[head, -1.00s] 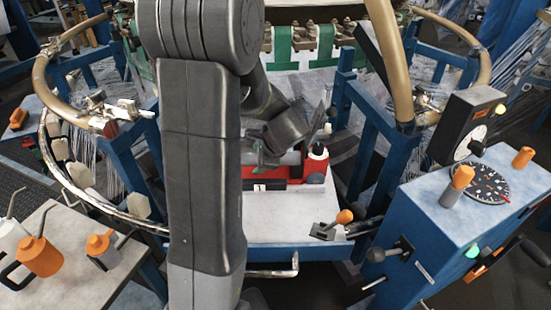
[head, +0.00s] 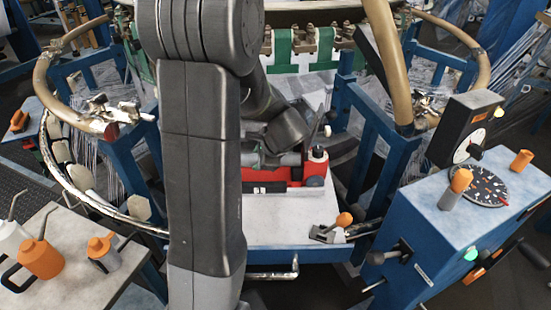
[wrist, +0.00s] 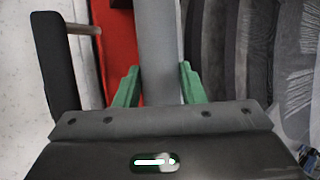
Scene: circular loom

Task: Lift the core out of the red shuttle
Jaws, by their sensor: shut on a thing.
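The red shuttle (head: 311,174) lies on the pale table in front of the loom, partly hidden behind my arm in the head view. It also shows in the wrist view (wrist: 117,45), left of the core. The core (wrist: 160,40) is a smooth grey cylinder running up the wrist view, and its grey end part shows in the head view (head: 291,158) against the shuttle. My gripper (wrist: 158,78) is shut on the core, with one green fingertip on each side of it. I cannot tell whether the core is clear of the shuttle.
Blue loom posts (head: 368,130) stand right of the shuttle. An orange-knobbed lever (head: 344,219) sits at the table's front right. A blue control box (head: 420,215) stands at right. A side table (head: 50,235) with orange-capped bottles is at left. The pale table's front (head: 275,220) is clear.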

